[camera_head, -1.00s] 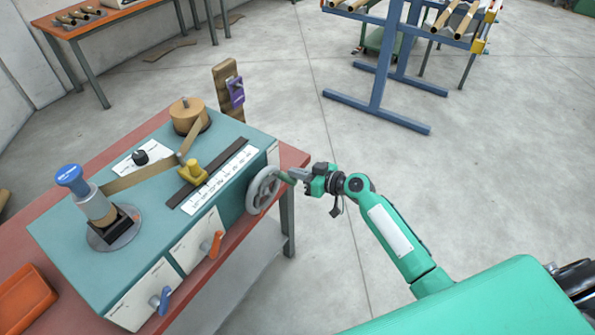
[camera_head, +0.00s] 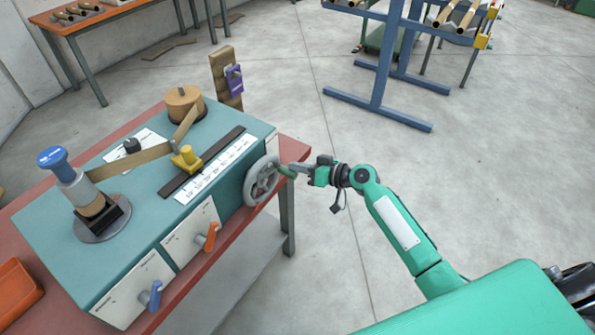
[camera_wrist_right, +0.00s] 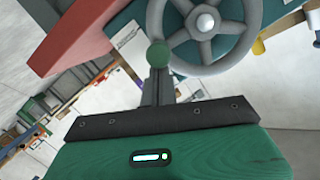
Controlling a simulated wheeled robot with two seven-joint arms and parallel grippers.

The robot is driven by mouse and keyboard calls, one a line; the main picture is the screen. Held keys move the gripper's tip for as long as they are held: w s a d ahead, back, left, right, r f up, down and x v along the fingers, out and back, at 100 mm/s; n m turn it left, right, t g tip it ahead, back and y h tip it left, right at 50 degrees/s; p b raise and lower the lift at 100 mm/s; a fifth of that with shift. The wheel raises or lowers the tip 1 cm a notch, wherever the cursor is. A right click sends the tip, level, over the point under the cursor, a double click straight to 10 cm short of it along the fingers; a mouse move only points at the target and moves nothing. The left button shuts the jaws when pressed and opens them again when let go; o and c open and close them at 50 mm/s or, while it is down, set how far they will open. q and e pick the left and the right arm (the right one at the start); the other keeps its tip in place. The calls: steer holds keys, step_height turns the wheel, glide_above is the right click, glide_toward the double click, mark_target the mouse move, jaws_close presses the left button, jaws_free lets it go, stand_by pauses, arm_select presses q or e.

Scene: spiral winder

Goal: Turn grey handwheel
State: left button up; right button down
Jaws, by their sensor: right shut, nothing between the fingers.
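The grey handwheel (camera_head: 262,181) is on the right end of the teal winder (camera_head: 150,215). It has a green knob (camera_head: 288,172) on its rim. In the right wrist view the wheel (camera_wrist_right: 204,24) fills the top, with the round green knob (camera_wrist_right: 158,55) at the fingertips. My right gripper (camera_head: 293,169) is at the knob from the right, fingers shut with nothing between them. It also shows in the wrist view (camera_wrist_right: 158,72), its tips against or just behind the knob; I cannot tell if they touch. My left gripper is not in view.
The winder stands on a red table (camera_head: 292,150). An orange handle (camera_head: 212,236) and a blue handle (camera_head: 155,295) stick out from its front. An orange tray (camera_head: 18,290) lies at the left. Open floor is to the right, with a blue rack (camera_head: 378,85) behind.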

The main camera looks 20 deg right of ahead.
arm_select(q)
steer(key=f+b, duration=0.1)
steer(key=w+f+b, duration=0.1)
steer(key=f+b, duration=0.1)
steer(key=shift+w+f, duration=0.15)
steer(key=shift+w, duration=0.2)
arm_select(e)
steer(key=shift+d+f+m+y, duration=0.1)
steer(key=shift+f+m+y, duration=0.4)
steer(key=shift+f+m, duration=0.4)
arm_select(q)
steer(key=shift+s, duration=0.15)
